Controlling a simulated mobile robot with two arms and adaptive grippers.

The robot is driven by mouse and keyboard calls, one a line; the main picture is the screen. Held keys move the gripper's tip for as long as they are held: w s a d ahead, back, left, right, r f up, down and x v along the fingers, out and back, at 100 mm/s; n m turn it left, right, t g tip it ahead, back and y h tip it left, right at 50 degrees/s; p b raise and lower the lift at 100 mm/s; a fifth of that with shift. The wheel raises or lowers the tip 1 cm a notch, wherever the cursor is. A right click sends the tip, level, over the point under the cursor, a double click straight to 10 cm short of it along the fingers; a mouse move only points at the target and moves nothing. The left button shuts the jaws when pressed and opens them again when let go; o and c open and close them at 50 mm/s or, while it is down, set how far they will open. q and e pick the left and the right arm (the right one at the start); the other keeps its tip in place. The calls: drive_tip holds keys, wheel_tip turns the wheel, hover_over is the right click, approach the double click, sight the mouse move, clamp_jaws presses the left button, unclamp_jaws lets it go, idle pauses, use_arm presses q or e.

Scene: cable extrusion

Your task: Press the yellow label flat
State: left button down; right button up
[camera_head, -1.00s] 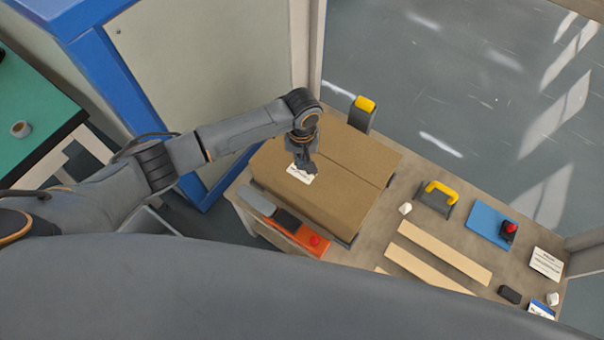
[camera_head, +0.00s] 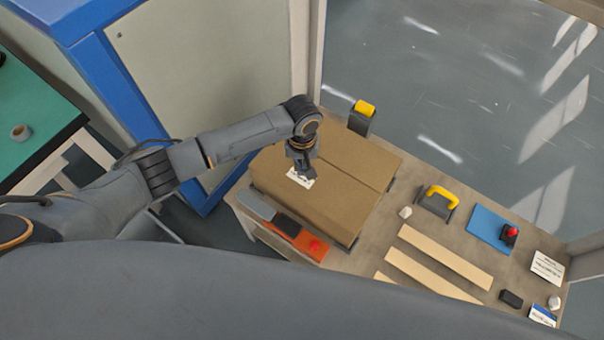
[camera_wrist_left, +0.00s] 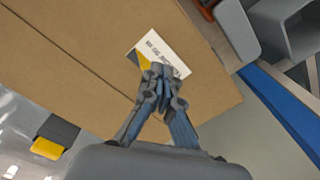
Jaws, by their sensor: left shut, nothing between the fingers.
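The label (camera_head: 297,180) lies on top of a brown cardboard box (camera_head: 345,165). In the left wrist view the label (camera_wrist_left: 178,46) is white with printed text and a yellow part (camera_wrist_left: 143,60) at its left end. My left gripper (camera_head: 309,176) is shut and empty, pointing down at the label. In the left wrist view its fingertips (camera_wrist_left: 160,70) cover part of the label's lower edge; whether they touch it I cannot tell. My right gripper is not in view.
The box stands on a workbench (camera_head: 385,232). A blue-framed cabinet (camera_head: 140,90) stands behind my arm.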

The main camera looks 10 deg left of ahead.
use_arm(q)
drive_tip(key=shift+f, duration=0.1)
idle(0.5)
drive_tip(key=shift+f+b, duration=0.5)
drive_tip(key=shift+f, duration=0.35)
idle(0.4)
wheel_tip(320, 180, up, 8)
drive_tip(key=p, duration=0.9)
